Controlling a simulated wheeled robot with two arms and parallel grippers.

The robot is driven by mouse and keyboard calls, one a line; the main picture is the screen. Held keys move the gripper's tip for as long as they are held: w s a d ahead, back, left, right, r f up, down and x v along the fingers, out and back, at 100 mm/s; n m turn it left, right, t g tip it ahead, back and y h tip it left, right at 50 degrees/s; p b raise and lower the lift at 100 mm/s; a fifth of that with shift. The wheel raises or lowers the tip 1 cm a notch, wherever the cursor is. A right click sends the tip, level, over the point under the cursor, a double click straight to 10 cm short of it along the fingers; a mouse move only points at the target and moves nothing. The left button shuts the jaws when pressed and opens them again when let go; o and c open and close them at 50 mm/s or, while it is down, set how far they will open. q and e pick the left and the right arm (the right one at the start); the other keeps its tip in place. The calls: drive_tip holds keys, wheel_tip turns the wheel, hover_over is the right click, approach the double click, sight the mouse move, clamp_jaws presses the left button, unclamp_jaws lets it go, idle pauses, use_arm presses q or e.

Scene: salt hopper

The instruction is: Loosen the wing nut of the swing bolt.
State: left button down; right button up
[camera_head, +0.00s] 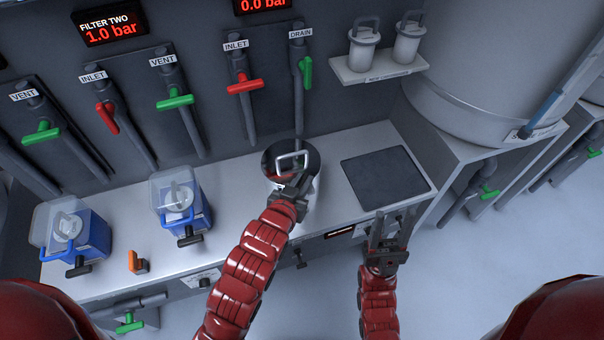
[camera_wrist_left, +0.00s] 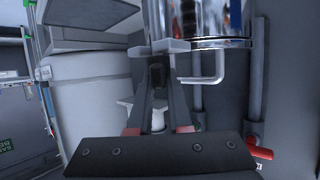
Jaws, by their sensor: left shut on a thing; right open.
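A round vessel with a glossy black lid and a pale bar handle (camera_head: 292,160) stands on the bench in the head view. Its shiny metal wall (camera_wrist_left: 205,20) and the handle (camera_wrist_left: 205,78) show upside down in the left wrist view. My left gripper (camera_head: 293,188) is at the vessel's front rim, shut on a small dark piece (camera_wrist_left: 157,76), seemingly the wing nut of the swing bolt, beside a pale bracket (camera_wrist_left: 168,46). The gripper mostly hides it in the head view. My right gripper (camera_head: 394,224) is open and empty in front of the bench.
A dark square plate (camera_head: 385,178) lies right of the vessel. Two blue boxes with clear covers (camera_head: 78,235) (camera_head: 183,203) and an orange switch (camera_head: 137,262) are on the left. Valve handles (camera_head: 243,86) line the back wall. A shelf (camera_head: 378,68) holds two white canisters.

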use_arm(q)
drive_tip(key=shift+d+f+n+t+y+b, duration=0.1)
drive_tip(key=shift+d+n+t+y+b, duration=0.1)
drive_tip(key=shift+n+y+b, duration=0.25)
drive_tip(key=shift+d+f+n+t+y+b, duration=0.1)
drive_tip(key=shift+n+t+y+b, duration=0.15)
drive_tip(key=shift+n+y, duration=0.25)
drive_tip(key=n+y+b, duration=0.4)
drive_tip(key=y+b, duration=0.1)
drive_tip(key=b, duration=0.2)
drive_tip(key=shift+a+f+b, duration=0.1)
drive_tip(key=shift+a+b, duration=0.05)
drive_tip(key=shift+b, duration=0.25)
drive_tip(key=shift+a+r+n+g+y+b, duration=0.1)
drive_tip(key=shift+n+g+y+b, duration=0.1)
drive_tip(key=shift+n+y+b, duration=0.3)
drive_tip(key=shift+r+n+g+y+b, duration=0.1)
drive_tip(key=shift+n+g+y+b, duration=0.05)
drive_tip(key=shift+n+y+b, duration=0.25)
drive_tip(key=c, duration=0.8)
unclamp_jaws()
drive_tip(key=shift+c, duration=0.2)
drive_tip(key=shift+r, duration=0.1)
